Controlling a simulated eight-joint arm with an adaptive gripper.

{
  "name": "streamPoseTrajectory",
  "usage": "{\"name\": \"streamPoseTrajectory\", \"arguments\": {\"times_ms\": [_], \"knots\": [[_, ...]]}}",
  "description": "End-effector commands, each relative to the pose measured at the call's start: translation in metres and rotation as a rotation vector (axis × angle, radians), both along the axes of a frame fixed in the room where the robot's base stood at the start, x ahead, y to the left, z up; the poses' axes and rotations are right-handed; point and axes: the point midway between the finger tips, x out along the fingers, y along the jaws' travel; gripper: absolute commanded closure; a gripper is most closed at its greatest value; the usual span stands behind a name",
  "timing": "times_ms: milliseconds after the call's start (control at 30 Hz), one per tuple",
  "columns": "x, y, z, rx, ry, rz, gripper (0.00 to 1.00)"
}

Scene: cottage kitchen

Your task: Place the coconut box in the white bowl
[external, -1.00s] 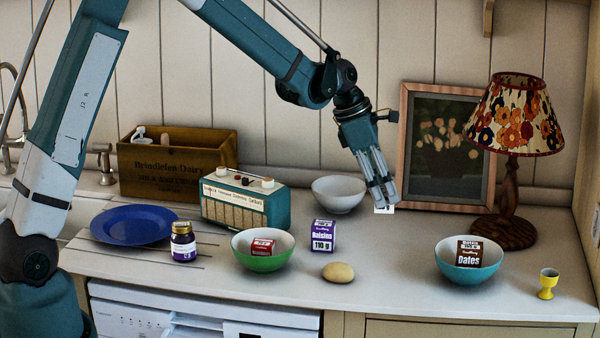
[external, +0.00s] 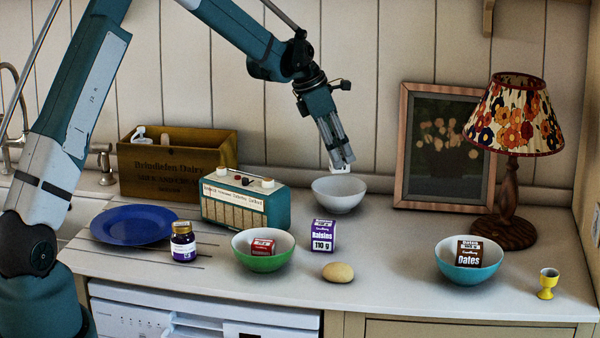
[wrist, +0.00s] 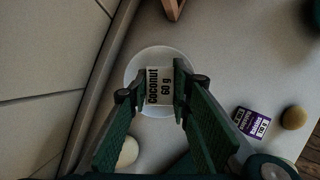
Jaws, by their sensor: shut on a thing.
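The coconut box (wrist: 160,87) is small and white with black lettering. My gripper (external: 341,165) is shut on it, and the box's lower part (external: 340,169) shows just below the fingertips in the external view. The white bowl (external: 338,200) stands on the counter near the back wall. The box is over the bowl, near its far rim in the external view. In the wrist view the bowl (wrist: 150,111) lies behind the box, with its rim showing around it. I cannot tell exactly how high the box is.
In front of the bowl stand the raisins box (external: 322,235) and a potato-like object (external: 338,272). A green bowl (external: 264,262) holds a red box, and a teal bowl (external: 468,272) holds a dates box. A radio (external: 246,205) is left; a framed picture (external: 445,150) and lamp (external: 512,150) are right.

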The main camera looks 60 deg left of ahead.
Motion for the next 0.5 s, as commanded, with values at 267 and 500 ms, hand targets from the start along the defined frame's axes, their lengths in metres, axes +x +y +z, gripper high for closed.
{"name": "streamPoseTrajectory", "arguments": {"times_ms": [267, 500], "knots": [[0.0, 0.0, 0.0, 0.0, 0.0, 0.0, 0.91], [0.001, 0.0, -0.017, 0.0, 0.0, 0.0, 0.91]]}}
